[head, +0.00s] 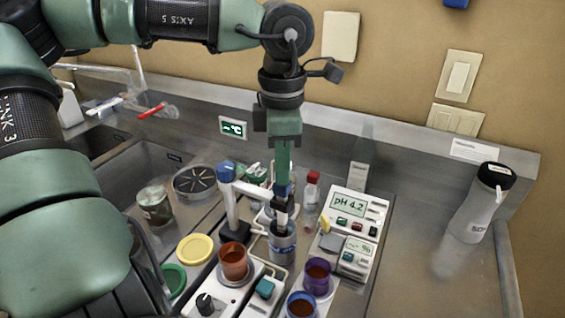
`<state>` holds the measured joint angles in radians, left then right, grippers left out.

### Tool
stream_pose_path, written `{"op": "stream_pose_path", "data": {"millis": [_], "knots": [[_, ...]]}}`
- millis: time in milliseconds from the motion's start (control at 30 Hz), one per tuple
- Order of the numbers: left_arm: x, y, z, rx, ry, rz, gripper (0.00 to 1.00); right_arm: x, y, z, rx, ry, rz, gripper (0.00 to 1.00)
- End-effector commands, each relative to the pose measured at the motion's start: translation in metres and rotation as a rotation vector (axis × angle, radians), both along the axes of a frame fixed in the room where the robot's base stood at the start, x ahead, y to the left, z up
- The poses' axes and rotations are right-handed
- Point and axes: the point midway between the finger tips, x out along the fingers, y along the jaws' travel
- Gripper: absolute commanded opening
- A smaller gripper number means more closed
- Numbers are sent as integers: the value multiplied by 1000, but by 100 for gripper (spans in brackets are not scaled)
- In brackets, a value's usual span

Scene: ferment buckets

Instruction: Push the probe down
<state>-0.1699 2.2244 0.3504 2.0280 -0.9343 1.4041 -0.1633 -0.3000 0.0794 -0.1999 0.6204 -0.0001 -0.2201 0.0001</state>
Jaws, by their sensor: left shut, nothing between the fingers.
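My left gripper (283,188) hangs straight down over the middle of the bench. Its fingers are shut and empty. Just below the fingertips is the dark clip of the probe (282,207), at the end of a white arm from a blue-capped stand (230,205). The fingertips look very close to the probe's top; I cannot tell whether they touch. The probe points down over a grey bucket (283,248); how deep its tip sits is hidden. A meter (349,206) to the right reads pH 4.2. My right gripper is not in view.
An orange-brown cup (233,262) stands on a white unit with a black knob. Purple (317,278) and blue (300,305) cups stand at the front. A red-capped bottle (311,198) is close right of the gripper. The steel bench (430,285) is clear at right, before a white bottle (478,210).

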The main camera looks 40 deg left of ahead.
Motion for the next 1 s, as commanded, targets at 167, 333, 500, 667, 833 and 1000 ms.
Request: {"op": "stream_pose_path", "data": {"millis": [167,333,500,667,833,1000], "knots": [[0,0,-7,1,1,0,0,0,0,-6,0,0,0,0],[0,0,-4,0,0,0,0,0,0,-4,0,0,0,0],[0,0,7,0,0,0,0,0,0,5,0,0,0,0],[0,0,21,0,-1,1,0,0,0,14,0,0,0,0],[0,0,34,1,-1,1,0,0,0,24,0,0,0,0],[0,0,45,1,-1,0,0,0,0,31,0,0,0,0]]}}
